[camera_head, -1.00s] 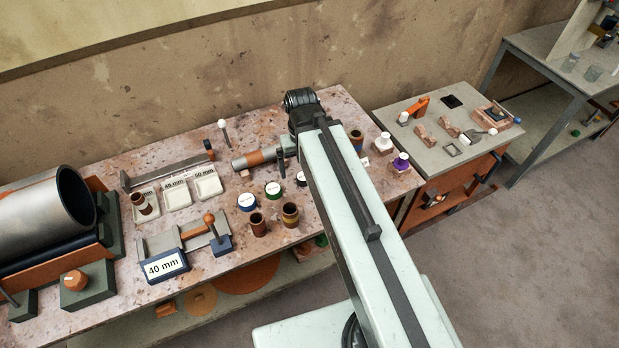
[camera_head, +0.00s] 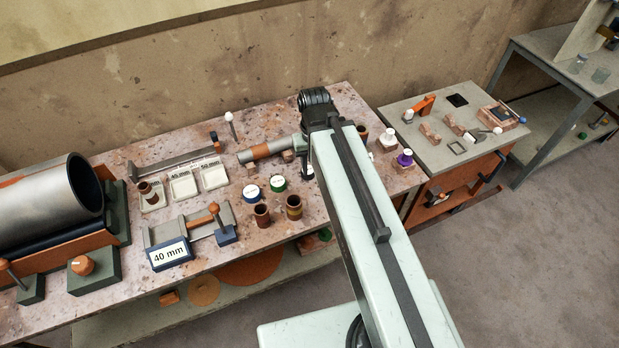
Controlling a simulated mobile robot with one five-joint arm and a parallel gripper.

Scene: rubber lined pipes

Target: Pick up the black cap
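A dark cap with a white top (camera_head: 308,172), which looks like the black cap, stands on the speckled bench just left of my arm and is partly covered by it. A blue cap (camera_head: 252,194) and a green cap (camera_head: 278,184), both white-topped, stand to its left. My arm reaches over the bench, and its dark end joint (camera_head: 317,104) shows above the cap in the picture. My gripper's fingers are hidden behind the arm, so I cannot see their opening or whether they touch anything.
Brown sleeves (camera_head: 262,215) stand in front of the caps. A banded pipe (camera_head: 268,150) lies behind them. White trays (camera_head: 184,186), a 40 mm fixture (camera_head: 171,255) and a large pipe (camera_head: 48,203) fill the left.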

